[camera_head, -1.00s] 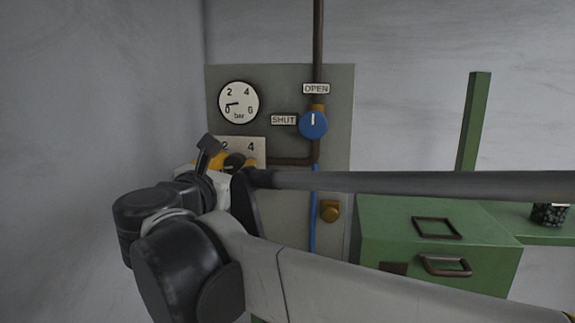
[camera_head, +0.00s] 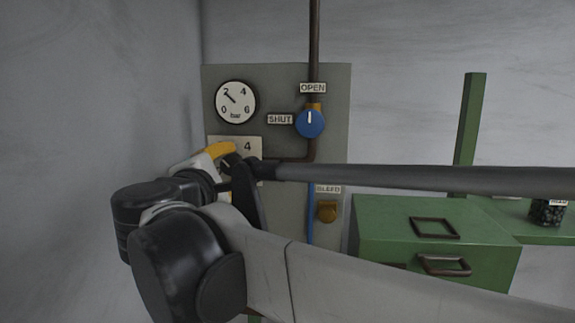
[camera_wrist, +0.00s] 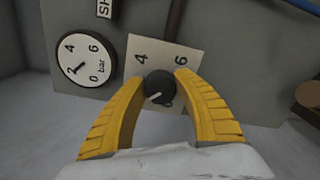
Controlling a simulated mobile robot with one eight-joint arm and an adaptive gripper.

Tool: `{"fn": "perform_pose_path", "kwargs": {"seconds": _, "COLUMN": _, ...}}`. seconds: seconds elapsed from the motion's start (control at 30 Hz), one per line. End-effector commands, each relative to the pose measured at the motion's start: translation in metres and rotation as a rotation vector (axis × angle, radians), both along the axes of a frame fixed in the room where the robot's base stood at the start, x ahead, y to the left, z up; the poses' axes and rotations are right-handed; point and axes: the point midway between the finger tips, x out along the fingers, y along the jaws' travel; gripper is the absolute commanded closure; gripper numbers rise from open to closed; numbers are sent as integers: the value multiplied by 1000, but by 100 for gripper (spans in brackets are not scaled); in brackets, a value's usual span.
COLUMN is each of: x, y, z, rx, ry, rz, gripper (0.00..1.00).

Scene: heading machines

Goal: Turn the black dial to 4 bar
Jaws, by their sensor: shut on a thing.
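The black dial (camera_wrist: 158,86) sits on a pale scale plate (camera_wrist: 147,52) in the wrist view, which is turned about a quarter turn. In the head view my gripper (camera_head: 232,155) covers the dial, and only the 4 of the plate (camera_head: 255,147) reads clearly. The round bar gauge (camera_head: 236,102) has its needle near 2; it also shows in the wrist view (camera_wrist: 85,60).
A blue valve knob (camera_head: 310,123) sits between OPEN and SHUT labels, its white mark towards OPEN. A brass BLEED knob (camera_head: 327,211) is lower on the grey panel (camera_head: 335,150). A green cabinet (camera_head: 435,245) stands at right.

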Motion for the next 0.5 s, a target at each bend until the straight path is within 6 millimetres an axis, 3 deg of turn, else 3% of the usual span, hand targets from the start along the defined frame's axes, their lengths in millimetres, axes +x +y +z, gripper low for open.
{"fn": "perform_pose_path", "kwargs": {"seconds": 0.5, "x": 0, "y": 0, "z": -1, "rx": 486, "ry": -40, "rz": 0, "gripper": 95}}
